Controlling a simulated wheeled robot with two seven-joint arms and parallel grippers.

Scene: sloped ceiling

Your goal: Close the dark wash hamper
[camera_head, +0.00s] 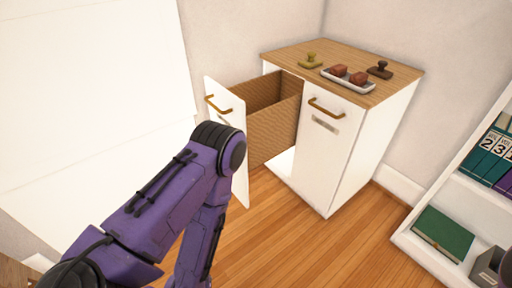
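A white cabinet (362,150) with a wooden top stands against the wall and has two tall pull-out hamper fronts. The left hamper is pulled well out. Its white front (215,90) with a brass handle (224,106) stands away from the cabinet, and its brown woven basket (275,125) shows behind it. The right hamper front (318,160) is shut, with a brass handle (325,108) and a small label plate too small to read. I cannot tell from labels which is the dark wash one. My purple left arm covers part of the open front; neither gripper is in view.
On the cabinet top are a white tray (347,85) with reddish-brown items and two stamp-like objects (310,61) (380,69). A white shelf (455,205) with binders and a green book stands at right. Wooden floor (300,245) is clear before the cabinet.

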